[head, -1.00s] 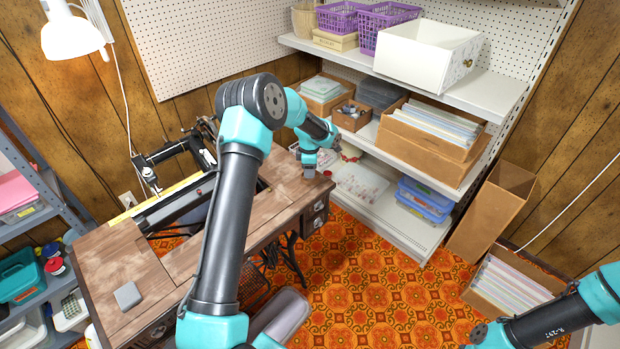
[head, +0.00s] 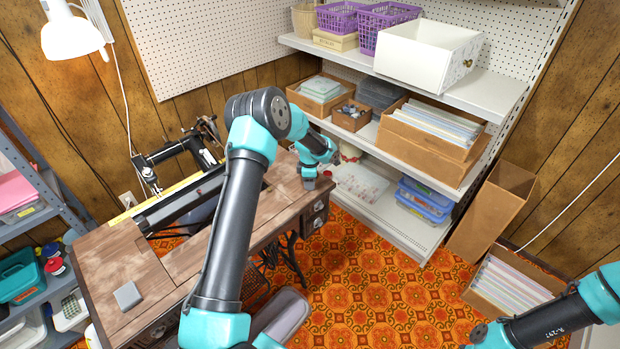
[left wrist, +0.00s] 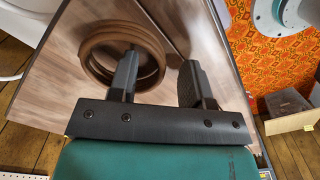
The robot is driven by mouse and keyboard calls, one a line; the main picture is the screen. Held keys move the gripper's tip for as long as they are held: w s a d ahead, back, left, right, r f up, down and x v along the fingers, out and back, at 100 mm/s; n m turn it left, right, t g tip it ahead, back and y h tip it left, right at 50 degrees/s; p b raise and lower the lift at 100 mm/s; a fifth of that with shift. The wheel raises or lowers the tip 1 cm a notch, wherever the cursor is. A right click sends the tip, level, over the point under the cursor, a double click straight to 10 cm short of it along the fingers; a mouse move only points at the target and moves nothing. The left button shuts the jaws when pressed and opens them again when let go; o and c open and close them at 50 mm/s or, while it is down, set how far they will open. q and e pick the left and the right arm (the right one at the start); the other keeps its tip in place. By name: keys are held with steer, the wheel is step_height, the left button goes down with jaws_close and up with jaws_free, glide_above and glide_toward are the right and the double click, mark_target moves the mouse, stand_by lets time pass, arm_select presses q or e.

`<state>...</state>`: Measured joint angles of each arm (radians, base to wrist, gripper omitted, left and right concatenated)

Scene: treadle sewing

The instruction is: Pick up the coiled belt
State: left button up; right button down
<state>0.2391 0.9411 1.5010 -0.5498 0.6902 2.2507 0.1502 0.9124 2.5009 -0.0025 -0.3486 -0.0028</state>
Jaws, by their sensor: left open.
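The coiled belt (left wrist: 88,58) is a brown ring of several turns lying flat on the wooden table top (left wrist: 62,88) in the left wrist view. My left gripper (left wrist: 160,55) is open above it. One dark finger overlaps the inside of the ring in the picture, and the other is outside its right edge, so the ring's right side shows between them. I cannot tell the height of the fingertips over the table. In the head view I cannot make out the belt, and my left arm covers part of the table. My right gripper is out of view.
The sewing machine (head: 180,150) stands at the back of the table, left of my left arm. A small grey box (head: 127,295) lies on the front left of the table. Shelves with boxes (head: 430,135) rise behind the table's right end.

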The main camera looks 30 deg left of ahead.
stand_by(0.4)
arm_select(q)
jaws_close()
